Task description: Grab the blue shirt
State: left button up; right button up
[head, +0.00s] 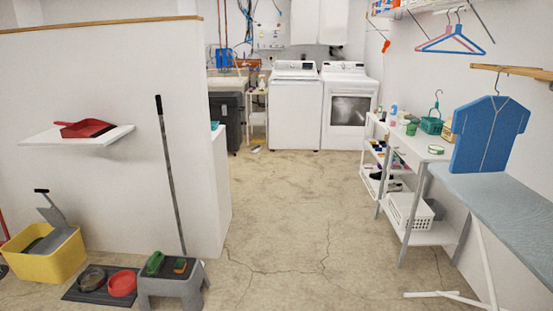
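The blue shirt (489,135) is at the right of the head view. It hangs upright and spread flat from a hanger whose hook shows above its collar, below a short wooden rod (514,71) on the right wall. Its lower edge is close to the far end of a grey ironing board (500,196); I cannot tell whether they touch. Neither of my grippers shows in the head view.
White shelves (420,156) with baskets and bottles stand along the right wall. A washer (296,108) and a dryer (349,108) are at the back. A grey stool (172,284) and a yellow bucket (46,258) stand left. The middle floor is clear.

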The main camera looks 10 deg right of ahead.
aim_at(486, 127)
jog(key=z, duration=0.85)
jog(key=i, duration=2.25)
jog(key=z, duration=1.25)
